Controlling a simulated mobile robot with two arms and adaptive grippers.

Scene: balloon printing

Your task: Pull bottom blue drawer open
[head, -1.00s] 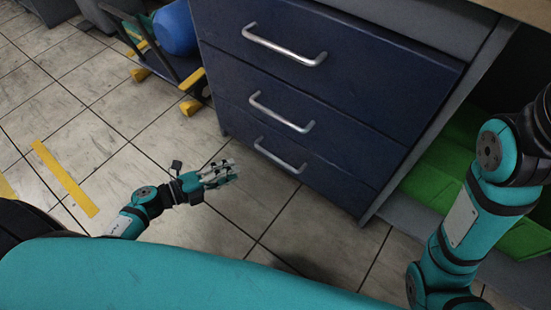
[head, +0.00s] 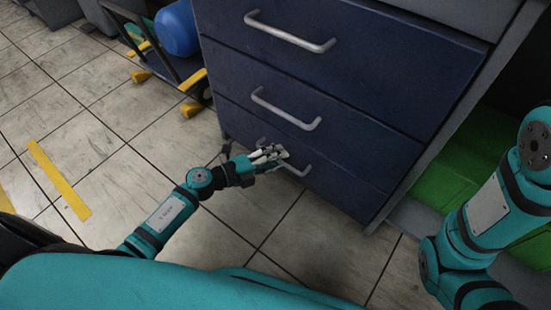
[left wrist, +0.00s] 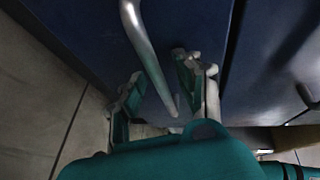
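The bottom blue drawer (head: 335,185) is the lowest front of the dark blue cabinet and looks flush with the fronts above. Its metal handle (head: 303,170) is partly hidden behind my left gripper (head: 274,155). In the left wrist view the handle bar (left wrist: 148,50) runs between the two fingers of my left gripper (left wrist: 163,80). The fingers are spread, one on each side of the bar, and do not look closed on it. My right arm is at the right side of the head view, but its gripper is out of frame.
The middle drawer handle (head: 285,108) and top drawer handle (head: 290,32) are above. A cart with a blue cylinder (head: 178,28) and yellow feet stands left of the cabinet. A green bin (head: 455,165) is to the right. Tiled floor (head: 110,120) is open at left.

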